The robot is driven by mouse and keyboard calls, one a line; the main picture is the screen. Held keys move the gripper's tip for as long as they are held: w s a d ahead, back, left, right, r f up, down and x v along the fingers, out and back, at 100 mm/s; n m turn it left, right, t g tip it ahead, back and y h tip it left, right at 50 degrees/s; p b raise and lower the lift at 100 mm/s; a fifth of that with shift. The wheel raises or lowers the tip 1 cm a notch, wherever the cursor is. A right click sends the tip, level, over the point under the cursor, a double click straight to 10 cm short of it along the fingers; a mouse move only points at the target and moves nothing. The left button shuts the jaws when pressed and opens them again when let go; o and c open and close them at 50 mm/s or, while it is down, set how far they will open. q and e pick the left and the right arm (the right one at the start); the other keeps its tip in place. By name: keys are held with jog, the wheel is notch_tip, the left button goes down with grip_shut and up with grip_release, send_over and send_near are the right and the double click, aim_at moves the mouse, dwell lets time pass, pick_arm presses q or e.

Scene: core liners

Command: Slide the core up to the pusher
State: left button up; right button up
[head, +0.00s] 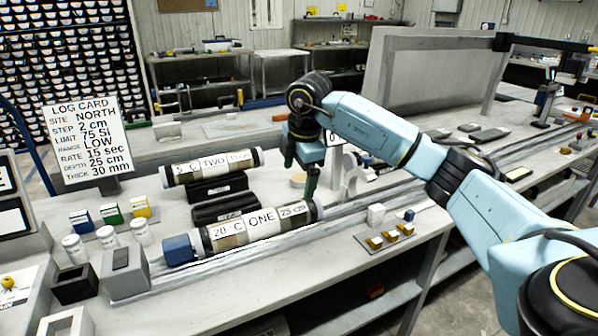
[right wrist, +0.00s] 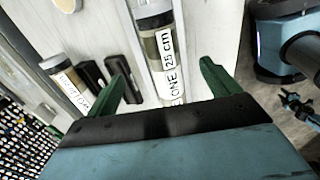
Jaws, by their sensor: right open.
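The core labelled ONE (head: 262,223), a clear tube with grey, white and brown sections and dark end rings, lies along a metal rail (head: 225,262). A blue block (head: 180,250) sits at its left end, close to it; I cannot tell whether they touch. No part is labelled as the pusher. My right gripper (head: 302,178) is over the right part of the core, with green fingers pointing down. In the right wrist view the fingers are open, one on each side of core ONE (right wrist: 165,60), with gaps between. My left gripper is not in view.
A second core labelled TWO (head: 212,166) lies behind, near black cradles (head: 222,205). A grey block (head: 125,270) and white jars (head: 108,237) stand at left. A log card (head: 84,138) stands behind.

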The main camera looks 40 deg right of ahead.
aim_at(294, 206)
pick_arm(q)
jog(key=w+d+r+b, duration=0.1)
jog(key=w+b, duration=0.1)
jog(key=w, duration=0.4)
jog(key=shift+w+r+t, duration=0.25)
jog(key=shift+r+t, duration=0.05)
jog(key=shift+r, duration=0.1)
pick_arm(e)
jog(key=x, duration=1.3)
grip_shut()
